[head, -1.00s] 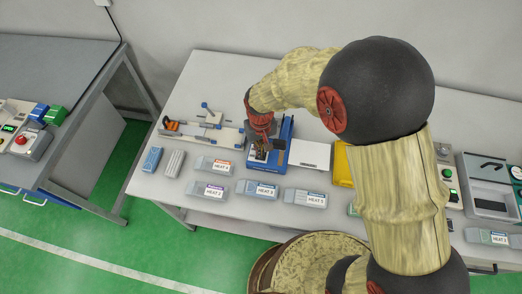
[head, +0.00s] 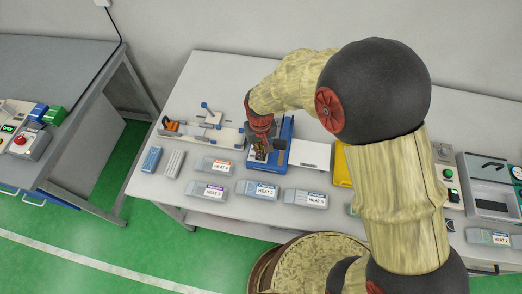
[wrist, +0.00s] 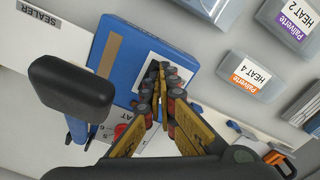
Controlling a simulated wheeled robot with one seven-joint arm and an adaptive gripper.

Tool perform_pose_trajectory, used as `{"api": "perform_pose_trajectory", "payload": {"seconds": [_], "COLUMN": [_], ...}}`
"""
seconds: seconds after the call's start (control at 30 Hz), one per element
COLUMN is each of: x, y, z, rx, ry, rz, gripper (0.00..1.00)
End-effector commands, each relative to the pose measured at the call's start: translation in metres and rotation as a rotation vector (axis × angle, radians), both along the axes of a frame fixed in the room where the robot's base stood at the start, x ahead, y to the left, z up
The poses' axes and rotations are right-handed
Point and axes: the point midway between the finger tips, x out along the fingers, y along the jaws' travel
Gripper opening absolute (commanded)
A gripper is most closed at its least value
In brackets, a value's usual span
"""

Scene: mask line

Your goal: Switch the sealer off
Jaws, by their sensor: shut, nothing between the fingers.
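The sealer (head: 286,128) is a blue machine on the white bench, partly hidden by my gripper in the head view. In the wrist view its blue body (wrist: 124,82) has a brown strip, a white panel (wrist: 147,68) and a black pad on an arm (wrist: 72,85). A pale dial face with numbers and a red part (wrist: 121,130) shows beside the body, partly covered by my fingers. My gripper (wrist: 162,76) is shut and empty, its fingertips over the white panel. Whether they touch it, I cannot tell. The switch's state is not readable.
Labelled packs, including HEAT 4 (head: 217,166), HEAT 2 (head: 208,190) and HEAT 3 (head: 257,190), lie along the bench's front. A jig with blue knobs (head: 205,125) stands left of the sealer, a white plate (head: 311,154) right of it. A SEALER label (wrist: 38,14) lies beside the machine.

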Motion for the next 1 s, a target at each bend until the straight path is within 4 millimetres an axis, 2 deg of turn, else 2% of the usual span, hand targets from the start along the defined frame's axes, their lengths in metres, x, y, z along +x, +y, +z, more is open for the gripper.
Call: {"api": "perform_pose_trajectory", "payload": {"seconds": [1.0], "x": [0.000], "y": [0.000], "z": [0.069], "rx": [0.000], "ry": [0.001], "rz": [0.000], "gripper": [0.00]}}
